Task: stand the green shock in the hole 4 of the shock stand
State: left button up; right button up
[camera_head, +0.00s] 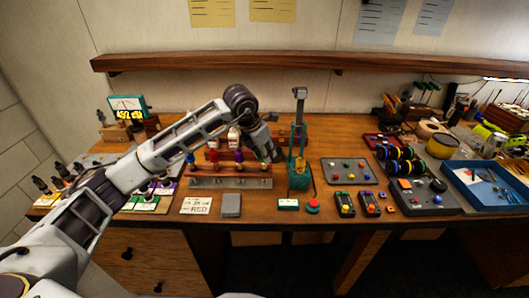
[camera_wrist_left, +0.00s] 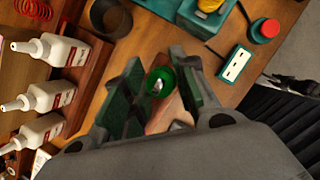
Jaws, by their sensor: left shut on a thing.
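My left gripper (camera_head: 274,156) is above the right part of the rack at the middle of the bench. In the left wrist view, its fingers (camera_wrist_left: 160,92) are shut on the green shock (camera_wrist_left: 162,82), seen nearly end-on with a silvery centre. The green shock cannot be made out in the head view. The rack that looks like the shock stand (camera_head: 230,183) has a pale front and holds several coloured shocks upright, blue, red and purple among them. Its hole numbers are too small to read, and the arm covers part of the area behind it. My right gripper is out of view.
A teal device with a tall post (camera_head: 300,180) stands just right of the gripper. White bottles (camera_wrist_left: 45,95) are close by in the wrist view. A red button (camera_head: 312,206), a grey tray (camera_head: 330,180) and a blue tray (camera_head: 510,195) lie farther right.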

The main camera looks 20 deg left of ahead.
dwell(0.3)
pick_arm(q)
jog(key=o, duration=1.1)
jog(key=v, duration=1.2)
jog(key=shift+s+f, duration=0.1)
jog(key=shift+f, duration=0.05)
dwell(0.6)
